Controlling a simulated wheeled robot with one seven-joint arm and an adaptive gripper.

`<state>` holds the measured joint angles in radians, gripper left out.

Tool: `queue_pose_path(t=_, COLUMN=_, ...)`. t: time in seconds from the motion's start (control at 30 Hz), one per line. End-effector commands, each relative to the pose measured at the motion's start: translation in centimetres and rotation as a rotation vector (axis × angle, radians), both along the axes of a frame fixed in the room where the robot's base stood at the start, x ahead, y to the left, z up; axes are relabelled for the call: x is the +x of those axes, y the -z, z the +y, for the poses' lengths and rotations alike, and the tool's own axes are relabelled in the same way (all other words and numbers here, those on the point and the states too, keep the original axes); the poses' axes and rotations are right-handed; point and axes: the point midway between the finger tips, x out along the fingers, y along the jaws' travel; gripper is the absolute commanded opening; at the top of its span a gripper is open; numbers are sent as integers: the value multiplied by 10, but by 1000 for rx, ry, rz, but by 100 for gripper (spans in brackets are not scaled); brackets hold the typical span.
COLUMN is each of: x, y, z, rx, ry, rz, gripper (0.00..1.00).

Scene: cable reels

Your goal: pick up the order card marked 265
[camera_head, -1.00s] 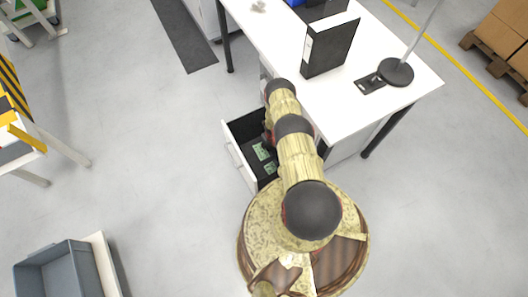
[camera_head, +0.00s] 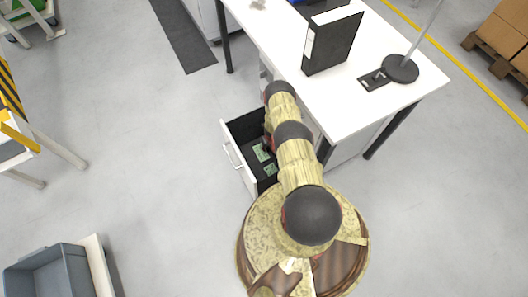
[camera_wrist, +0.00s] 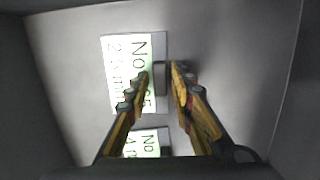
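Two pale green cards lie in the open drawer (camera_head: 236,131). In the wrist view, the larger-looking card (camera_wrist: 118,72) lies left of centre, with "NO" and "2.5 mm" legible; my left finger covers part of its number, so I cannot read 265. It has a grey strip with a dark block (camera_wrist: 160,84) at its right side. In the head view my arm hides the gripper.
The drawer walls stand close around my gripper. The white desk (camera_head: 290,50) above holds a black binder (camera_head: 332,42) and a lamp base (camera_head: 401,69). Floor left of the drawer is clear.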

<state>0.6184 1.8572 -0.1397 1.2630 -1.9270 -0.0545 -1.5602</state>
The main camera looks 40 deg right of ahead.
Motion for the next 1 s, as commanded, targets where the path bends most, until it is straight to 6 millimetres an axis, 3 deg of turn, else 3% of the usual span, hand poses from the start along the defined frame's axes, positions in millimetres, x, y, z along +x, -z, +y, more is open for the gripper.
queue_pose_path(t=0.37, x=0, y=0, z=0, rx=0, ry=0, rz=0, gripper=0)
queue_pose_path(t=0.83, x=0, y=-1, z=0, rx=0, ry=0, rz=0, gripper=0)
queue_pose_path(t=1.0, x=1, y=-15, z=0, rx=0, ry=-1, rz=-1, gripper=0)
